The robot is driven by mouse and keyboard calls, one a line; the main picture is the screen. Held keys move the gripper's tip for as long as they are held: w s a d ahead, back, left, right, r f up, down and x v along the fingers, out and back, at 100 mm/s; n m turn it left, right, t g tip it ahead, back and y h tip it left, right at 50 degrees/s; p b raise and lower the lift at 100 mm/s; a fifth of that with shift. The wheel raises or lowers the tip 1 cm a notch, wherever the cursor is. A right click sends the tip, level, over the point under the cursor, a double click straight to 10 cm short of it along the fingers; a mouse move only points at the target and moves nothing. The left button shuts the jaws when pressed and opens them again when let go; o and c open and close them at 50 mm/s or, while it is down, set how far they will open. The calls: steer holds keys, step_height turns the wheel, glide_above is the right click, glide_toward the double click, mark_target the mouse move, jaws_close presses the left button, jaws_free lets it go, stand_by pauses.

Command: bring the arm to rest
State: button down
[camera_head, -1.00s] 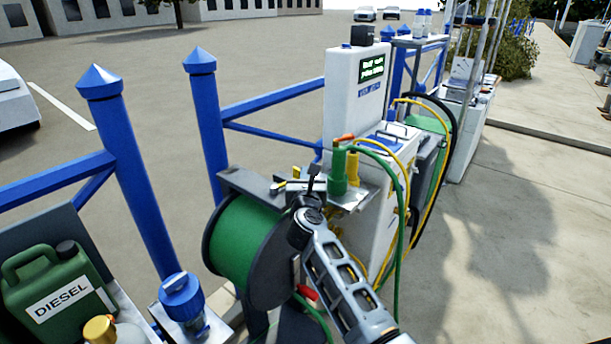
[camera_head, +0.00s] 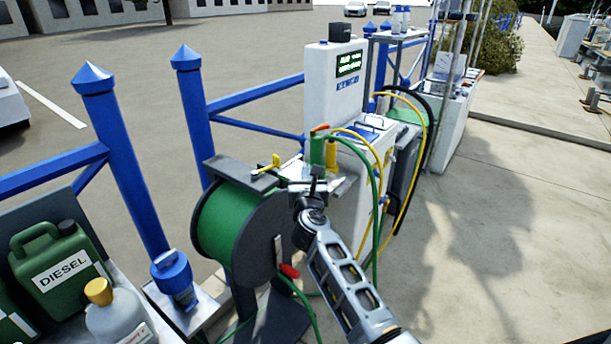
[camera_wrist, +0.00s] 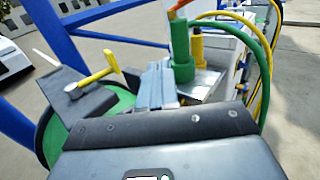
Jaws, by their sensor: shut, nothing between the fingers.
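My gripper (camera_head: 316,180) is at the end of my arm, in front of the hose station and just right of the large green hose reel (camera_head: 232,228). In the wrist view its grey fingers (camera_wrist: 158,84) are together with nothing between them. They point toward the small metal shelf (camera_wrist: 205,85) that bears a green nozzle holder (camera_wrist: 182,50) and a yellow one (camera_wrist: 197,46). I cannot tell whether the fingers touch the shelf. My forearm runs from the gripper down to the bottom edge of the head view.
A yellow-handled valve (camera_head: 268,166) sits on the reel's top bracket. Green and yellow hoses (camera_head: 378,190) loop beside the white pedestal (camera_head: 332,85). Blue posts (camera_head: 193,110) and a diesel can (camera_head: 60,265) stand left. Open pavement (camera_head: 490,240) lies right.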

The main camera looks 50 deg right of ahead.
stand_by(0.3)
steer(key=s+a+f+n+t+y, duration=0.2)
steer(key=s+a+n+t+y, duration=0.1)
steer(key=s+a+n, duration=0.75)
steer(key=s+a+f+n+t+y, duration=0.2)
steer(key=s+a+f+n, duration=0.1)
steer(key=s+a+n, duration=0.75)
steer(key=s+a+r+n+y, duration=0.3)
steer(key=s+a+n, duration=0.1)
steer(key=s+n, duration=0.3)
steer(key=s+a+r+n+g+y, duration=0.1)
steer(key=s+a+r+n+y, duration=0.1)
steer(key=s+a+n, duration=0.3)
steer(key=s+a+r+n+g+y, duration=0.1)
steer(key=s+a+r+n+y, duration=0.2)
steer(key=s+n, duration=0.7)
steer(key=a+r+n, duration=0.1)
steer(key=n, duration=0.1)
steer(key=shift+s+a+n+y, duration=0.15)
steer(key=shift+s+n+y, duration=0.15)
steer(key=shift+s+n, duration=0.1)
steer(key=shift+w+f, duration=0.1)
